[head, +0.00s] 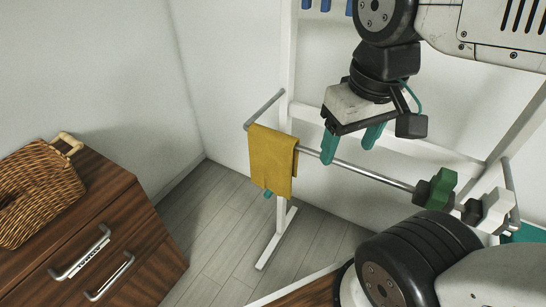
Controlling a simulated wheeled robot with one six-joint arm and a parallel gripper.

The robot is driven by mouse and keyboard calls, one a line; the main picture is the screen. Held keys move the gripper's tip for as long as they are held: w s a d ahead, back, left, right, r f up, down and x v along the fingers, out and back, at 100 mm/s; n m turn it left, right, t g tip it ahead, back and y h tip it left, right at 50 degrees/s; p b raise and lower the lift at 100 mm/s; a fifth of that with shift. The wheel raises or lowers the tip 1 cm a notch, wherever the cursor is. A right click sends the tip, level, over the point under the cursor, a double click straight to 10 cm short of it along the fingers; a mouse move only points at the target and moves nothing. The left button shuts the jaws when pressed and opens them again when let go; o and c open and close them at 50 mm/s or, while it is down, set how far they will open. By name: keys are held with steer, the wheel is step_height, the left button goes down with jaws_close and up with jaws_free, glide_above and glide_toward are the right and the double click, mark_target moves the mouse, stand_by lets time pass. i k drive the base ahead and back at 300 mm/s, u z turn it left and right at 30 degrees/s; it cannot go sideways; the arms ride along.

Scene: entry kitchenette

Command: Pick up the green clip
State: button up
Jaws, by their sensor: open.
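The green clip (440,188) sits on the grey rail toward the right, with a dark part on its left side. My gripper (351,143) has two teal fingers that are spread apart with nothing between them. It points down near the middle of the rail, to the left of the green clip and apart from it. How far the fingers are from the rail in depth I cannot tell.
A yellow cloth (271,162) hangs over the rail's left part. A white clip (496,207) is on the rail right of the green one. White posts (281,222) frame the rail. A wooden drawer cabinet (120,225) with a wicker basket (40,190) stands left.

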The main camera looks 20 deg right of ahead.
mark_target(442, 183)
steer(key=k, duration=1)
steer(key=u, duration=1.8)
steer(key=i, duration=0.65)
steer(key=z, duration=1.95)
